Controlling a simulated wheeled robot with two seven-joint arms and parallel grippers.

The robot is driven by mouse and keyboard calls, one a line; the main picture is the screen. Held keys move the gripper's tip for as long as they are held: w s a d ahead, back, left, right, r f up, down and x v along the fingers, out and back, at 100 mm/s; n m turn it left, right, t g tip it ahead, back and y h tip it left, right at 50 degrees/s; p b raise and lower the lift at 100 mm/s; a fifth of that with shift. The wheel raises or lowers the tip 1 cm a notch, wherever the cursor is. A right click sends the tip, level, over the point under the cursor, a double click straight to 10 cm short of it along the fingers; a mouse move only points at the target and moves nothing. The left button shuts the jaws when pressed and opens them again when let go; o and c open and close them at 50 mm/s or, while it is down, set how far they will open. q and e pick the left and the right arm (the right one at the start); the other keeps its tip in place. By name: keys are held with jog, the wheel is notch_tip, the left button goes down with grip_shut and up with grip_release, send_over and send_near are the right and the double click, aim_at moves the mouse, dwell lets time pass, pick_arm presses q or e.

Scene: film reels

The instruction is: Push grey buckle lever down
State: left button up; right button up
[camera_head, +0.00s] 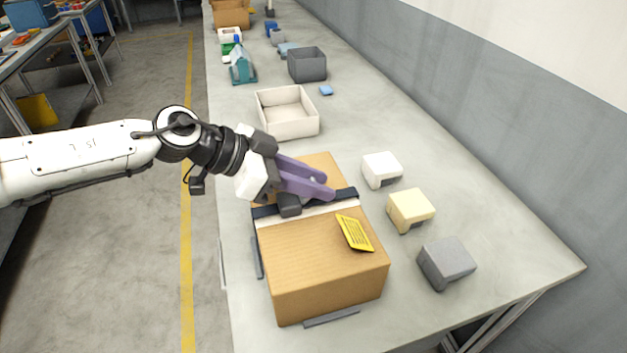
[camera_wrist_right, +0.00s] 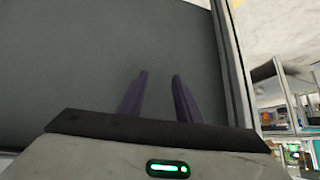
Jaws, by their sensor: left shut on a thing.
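A brown cardboard box (camera_head: 310,255) stands on the near part of the long table, with a pale band and a dark strap (camera_head: 347,195) across its top. A dark grey block (camera_head: 289,205), seemingly part of the buckle, sits at the strap beside my left gripper. My left gripper (camera_head: 328,185) reaches in from the left, low over the strap, its purple fingers shut. They hide most of the buckle, so the lever they hold is not clearly visible. My right gripper (camera_wrist_right: 159,76) shows in the right wrist view, its fingers apart and nothing between them.
White (camera_head: 381,168), cream (camera_head: 410,209) and grey (camera_head: 447,262) blocks stand right of the box. A yellow label (camera_head: 354,232) lies on the box top. A cream open tray (camera_head: 287,112) and a dark grey bin (camera_head: 307,64) stand farther back. A wall bounds the right.

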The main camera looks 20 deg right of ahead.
pick_arm(q)
jog(key=o, duration=1.1)
jog(key=shift+c, duration=0.2)
jog(key=b+v, duration=0.1)
jog(key=v, duration=0.9)
jog(key=shift+a, duration=0.15)
jog(key=shift+r, duration=0.1)
